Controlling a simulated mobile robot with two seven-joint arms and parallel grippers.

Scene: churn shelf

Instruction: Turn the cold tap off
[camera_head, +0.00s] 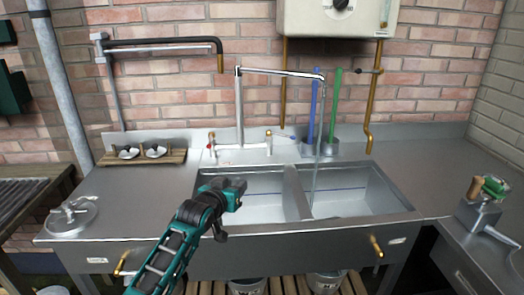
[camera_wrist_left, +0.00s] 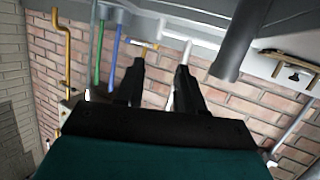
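The white mixer tap (camera_head: 240,110) stands behind the sink, its long spout reaching right. A thin stream of water (camera_head: 315,165) falls from the spout end into the right basin. The left handle (camera_head: 211,141) has a red mark. The right handle (camera_head: 269,138) has a brass-coloured top and a lever pointing right. My left gripper (camera_head: 241,186) is over the left basin, in front of and below the handles, touching neither. In the left wrist view its two fingers (camera_wrist_left: 160,67) are apart with nothing held; part of the tap (camera_wrist_left: 187,52) shows beyond them. My right gripper is out of view.
A blue brush (camera_head: 316,105) and a green brush (camera_head: 334,108) stand in holders right of the tap. A pipe arm (camera_head: 165,43) and a water heater (camera_head: 337,20) are on the brick wall. A wooden rack (camera_head: 143,158) sits left of the tap. The right worktop is mostly clear.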

